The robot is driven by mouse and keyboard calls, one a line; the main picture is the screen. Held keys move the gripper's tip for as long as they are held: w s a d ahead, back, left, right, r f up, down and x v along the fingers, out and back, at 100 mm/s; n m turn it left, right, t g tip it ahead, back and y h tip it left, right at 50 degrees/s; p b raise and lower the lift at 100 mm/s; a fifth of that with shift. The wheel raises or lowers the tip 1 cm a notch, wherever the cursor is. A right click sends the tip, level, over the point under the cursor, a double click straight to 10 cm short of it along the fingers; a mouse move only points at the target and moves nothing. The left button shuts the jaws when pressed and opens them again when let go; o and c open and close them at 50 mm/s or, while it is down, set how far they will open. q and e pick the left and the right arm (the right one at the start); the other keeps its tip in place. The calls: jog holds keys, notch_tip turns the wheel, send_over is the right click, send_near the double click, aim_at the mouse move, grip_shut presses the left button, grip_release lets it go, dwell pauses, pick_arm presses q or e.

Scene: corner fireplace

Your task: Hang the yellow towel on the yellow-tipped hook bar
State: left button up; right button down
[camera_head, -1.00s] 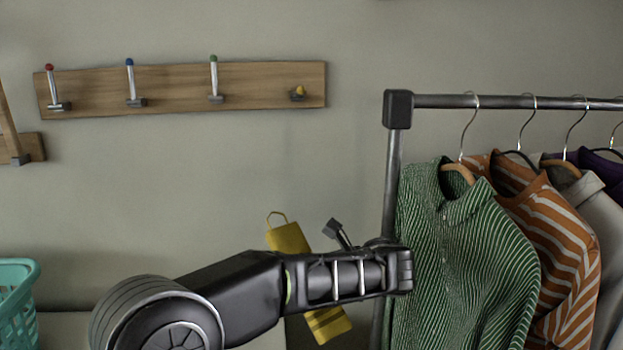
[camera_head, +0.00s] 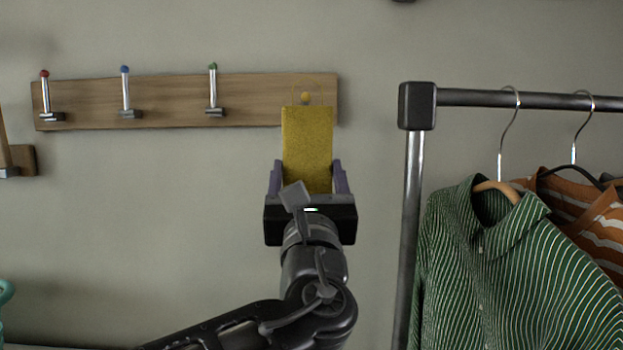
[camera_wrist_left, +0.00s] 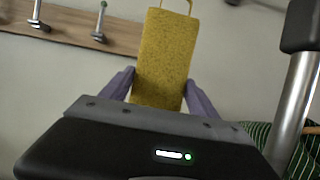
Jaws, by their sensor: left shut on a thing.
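The yellow towel (camera_head: 307,148) is upright between the fingers of my left gripper (camera_head: 308,178), which is shut on its lower part. It also shows upright between the fingers in the left wrist view (camera_wrist_left: 166,55). The towel's thin loop (camera_head: 307,88) stands at its top edge. My right gripper is not in view.
Hooks with red (camera_head: 45,74), blue (camera_head: 125,70) and green (camera_head: 213,67) tips are on the same bar to the left. A metal clothes rack (camera_head: 412,200) with a green striped shirt (camera_head: 490,270) stands close on the right. The wall below the bar is clear.

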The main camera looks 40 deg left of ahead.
pick_arm(q)
jog(key=shift+w+a, duration=0.1)
jog(key=shift+w, duration=0.05)
jog(key=w+a+f+b, duration=0.1)
jog(key=w+a+f, duration=0.2)
jog(key=w+a, duration=0.6)
jog(key=shift+w+b, duration=0.3)
jog(key=shift+w, duration=1.1)
dwell(0.9)
dwell(0.5)
jog(key=o, duration=1.6)
